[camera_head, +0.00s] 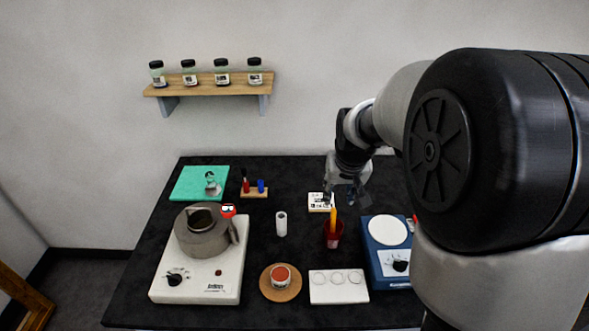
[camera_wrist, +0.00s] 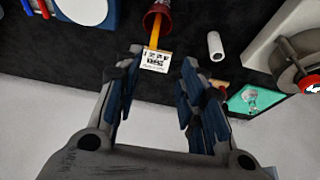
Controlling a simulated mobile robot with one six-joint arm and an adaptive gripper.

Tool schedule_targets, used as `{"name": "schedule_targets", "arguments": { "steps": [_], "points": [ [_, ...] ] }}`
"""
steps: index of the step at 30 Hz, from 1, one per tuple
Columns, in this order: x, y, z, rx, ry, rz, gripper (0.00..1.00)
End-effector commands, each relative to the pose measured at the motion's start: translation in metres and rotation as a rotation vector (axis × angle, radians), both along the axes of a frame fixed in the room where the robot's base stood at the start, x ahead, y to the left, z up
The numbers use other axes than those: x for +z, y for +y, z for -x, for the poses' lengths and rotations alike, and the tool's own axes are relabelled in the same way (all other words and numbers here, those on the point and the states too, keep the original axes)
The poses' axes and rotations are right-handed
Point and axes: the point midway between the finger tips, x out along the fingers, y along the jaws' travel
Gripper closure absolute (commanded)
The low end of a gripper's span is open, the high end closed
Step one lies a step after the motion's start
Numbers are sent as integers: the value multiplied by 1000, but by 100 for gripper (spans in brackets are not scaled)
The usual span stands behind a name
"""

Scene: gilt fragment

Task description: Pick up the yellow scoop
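The yellow scoop (camera_head: 334,217) stands upright in a red cup (camera_head: 332,236) on the black table; only its upper part shows above the rim. In the wrist view the scoop (camera_wrist: 154,36) sticks out of the red cup (camera_wrist: 160,14) toward my gripper. My gripper (camera_head: 350,197) hangs above and a little behind the cup. In the wrist view my gripper (camera_wrist: 161,57) has its fingers spread wide with nothing between them, and the scoop lies beyond the fingertips, apart from them.
A labelled white block (camera_head: 318,203) lies behind the cup. A blue device (camera_head: 397,269) stands close on the right. A white cylinder (camera_head: 281,224) stands left. A white tray (camera_head: 338,292) and a round board (camera_head: 280,294) lie in front. A grey pot (camera_head: 203,239) sits on a white hotplate (camera_head: 198,288).

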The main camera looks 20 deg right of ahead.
Motion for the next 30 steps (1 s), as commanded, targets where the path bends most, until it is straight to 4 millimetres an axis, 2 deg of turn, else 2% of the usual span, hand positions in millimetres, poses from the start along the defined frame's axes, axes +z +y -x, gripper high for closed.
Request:
{"name": "schedule_targets", "arguments": {
  "steps": [5,12,18,30],
  "points": [
    [-17,-5,-8,-4,3,0,63],
    [-67,-10,-26,-4,4,-1,63],
    [-102,-15,-40,-4,2,0,63],
    [-130,-21,-48,-5,1,0,63]
  ]
}}
